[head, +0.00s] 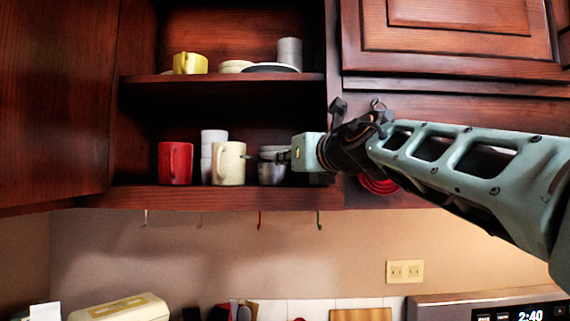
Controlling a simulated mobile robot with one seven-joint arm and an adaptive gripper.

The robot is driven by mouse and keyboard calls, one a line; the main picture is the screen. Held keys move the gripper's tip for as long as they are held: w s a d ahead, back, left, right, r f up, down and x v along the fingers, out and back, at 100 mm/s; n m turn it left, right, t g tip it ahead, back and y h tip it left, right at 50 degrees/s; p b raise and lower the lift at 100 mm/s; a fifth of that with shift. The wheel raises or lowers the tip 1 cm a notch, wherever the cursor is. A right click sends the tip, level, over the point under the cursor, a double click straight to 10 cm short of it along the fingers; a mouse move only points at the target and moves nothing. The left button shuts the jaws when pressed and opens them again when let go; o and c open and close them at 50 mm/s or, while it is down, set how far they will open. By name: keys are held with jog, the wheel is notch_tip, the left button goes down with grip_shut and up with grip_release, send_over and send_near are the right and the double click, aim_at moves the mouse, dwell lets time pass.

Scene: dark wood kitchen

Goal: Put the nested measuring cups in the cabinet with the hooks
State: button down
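The nested measuring cups (271,173) are a grey metallic stack at the right end of the lower shelf (128,196) of the open cabinet with hooks. My gripper (281,155) reaches in from the right, and its tip is at the cups' upper right side. The fingers are small and partly hidden, so I cannot tell whether they grip the cups or only touch or overlap them. The cups look upright, at about shelf level; contact with the shelf is unclear. Hooks (260,220) hang under the cabinet, including a green one (320,220).
The upper shelf (220,88) holds a yellow mug (190,63), plates and a grey cup stack (289,53). The cabinet's right frame is close to my arm.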

jog(key=shift+d+r, duration=0.1)
jog(key=c, duration=1.8)
grip_release()
jog(key=shift+c, duration=0.2)
jog(key=shift+s, duration=0.1)
jog(key=shift+s+d, duration=0.15)
jog(key=shift+s, duration=0.05)
jog(key=b+v, duration=0.1)
jog(key=v, duration=1)
jog(key=shift+s, duration=0.25)
